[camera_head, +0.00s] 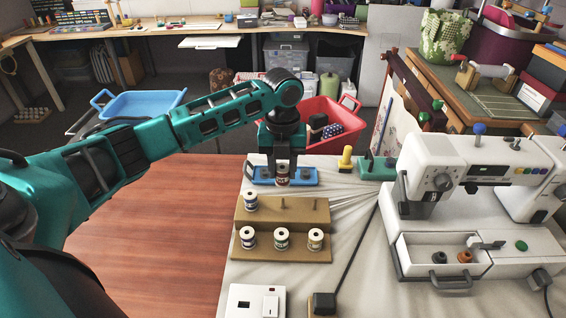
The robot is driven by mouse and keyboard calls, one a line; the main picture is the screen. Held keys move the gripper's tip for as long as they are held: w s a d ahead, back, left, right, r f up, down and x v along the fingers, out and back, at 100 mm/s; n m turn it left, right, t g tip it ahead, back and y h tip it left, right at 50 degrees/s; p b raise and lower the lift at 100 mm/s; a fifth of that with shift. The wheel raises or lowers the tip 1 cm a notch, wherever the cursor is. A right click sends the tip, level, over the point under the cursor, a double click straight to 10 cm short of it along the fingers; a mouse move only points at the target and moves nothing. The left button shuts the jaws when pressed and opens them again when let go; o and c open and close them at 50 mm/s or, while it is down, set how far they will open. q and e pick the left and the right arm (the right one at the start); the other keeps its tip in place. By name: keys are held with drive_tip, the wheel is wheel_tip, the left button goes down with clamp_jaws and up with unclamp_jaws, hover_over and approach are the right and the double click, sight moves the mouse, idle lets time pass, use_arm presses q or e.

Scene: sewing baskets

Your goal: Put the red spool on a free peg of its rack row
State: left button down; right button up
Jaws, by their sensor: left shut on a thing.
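My left gripper (282,166) points down and is shut on the red spool (282,178), whose dark red thread and pale rim show below the fingers. The spool is in front of or over the blue tray (305,178); whether it touches the tray I cannot tell. The wooden rack (298,216) stands nearer to me, with two stepped rows. The upper row holds a dark blue spool (250,202) at its left end, with bare pegs at its middle and right. The lower row holds a purple-blue spool (247,238), a green spool (282,239) and a tan spool (315,240). My right gripper is not in view.
A white sewing machine (430,160) with an open drawer (420,259) stands at the right. A yellow spool-like object (346,158) and a teal block (376,168) stand beside the tray. A white switch box (243,302) sits at the front. The white table around the rack is mostly clear.

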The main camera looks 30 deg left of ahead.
sight(283, 183)
use_arm(q)
drive_tip(key=shift+f+b, duration=0.35)
drive_tip(key=shift+f, duration=2.15)
drive_tip(key=shift+p, duration=0.35)
drive_tip(key=shift+f+b, duration=0.65)
drive_tip(key=shift+f, duration=1.3)
drive_tip(key=c, duration=0.7)
unclamp_jaws()
drive_tip(key=shift+o, duration=0.2)
wheel_tip(283, 183, up, 13)
drive_tip(key=p, duration=0.1)
